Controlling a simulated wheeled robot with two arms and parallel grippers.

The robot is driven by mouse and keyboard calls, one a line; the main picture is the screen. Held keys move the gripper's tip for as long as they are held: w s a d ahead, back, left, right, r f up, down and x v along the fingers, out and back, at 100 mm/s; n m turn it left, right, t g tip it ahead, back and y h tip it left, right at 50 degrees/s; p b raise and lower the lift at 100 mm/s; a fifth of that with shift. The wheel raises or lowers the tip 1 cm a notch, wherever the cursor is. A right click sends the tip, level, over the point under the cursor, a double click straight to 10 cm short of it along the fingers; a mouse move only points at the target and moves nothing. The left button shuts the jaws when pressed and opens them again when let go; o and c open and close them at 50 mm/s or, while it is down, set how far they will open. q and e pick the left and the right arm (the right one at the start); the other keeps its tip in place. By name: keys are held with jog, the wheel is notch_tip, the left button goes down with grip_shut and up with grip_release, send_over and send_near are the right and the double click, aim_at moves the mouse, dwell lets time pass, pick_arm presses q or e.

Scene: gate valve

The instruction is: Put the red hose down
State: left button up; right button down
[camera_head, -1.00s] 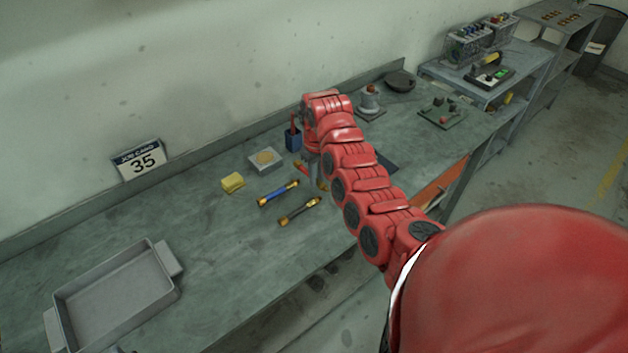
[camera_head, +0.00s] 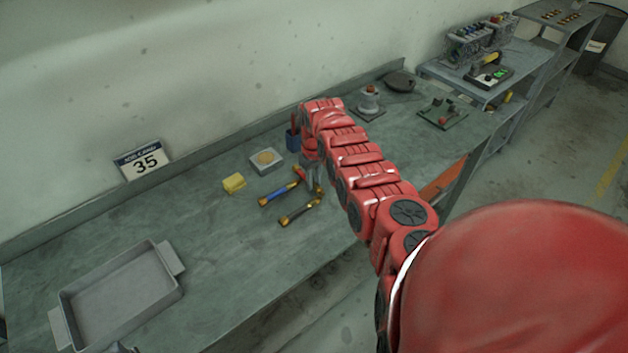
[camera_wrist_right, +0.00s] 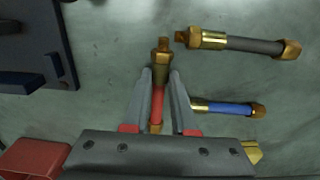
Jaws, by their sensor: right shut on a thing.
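The red hose (camera_wrist_right: 157,103) has brass end fittings and lies lengthwise between the fingers of my right gripper (camera_wrist_right: 160,78) in the right wrist view. The gripper is shut on it. In the head view my right gripper (camera_head: 312,178) is low over the workbench (camera_head: 215,260), beside the other hoses, and my red arm partly hides it. I cannot tell whether the hose touches the bench. My left gripper is not recognisable in these views.
A blue hose (camera_head: 279,194) and a black hose (camera_head: 300,212) lie just left of the gripper. A yellow block (camera_head: 234,184), a grey block with a round tan top (camera_head: 266,161) and a blue holder (camera_head: 293,139) are nearby. An empty grey tray (camera_head: 163,258) stands front left.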

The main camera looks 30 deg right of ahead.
jog(key=shift+f, duration=0.25)
jog(key=c, duration=0.7)
grip_release()
jog(key=shift+r, duration=0.1)
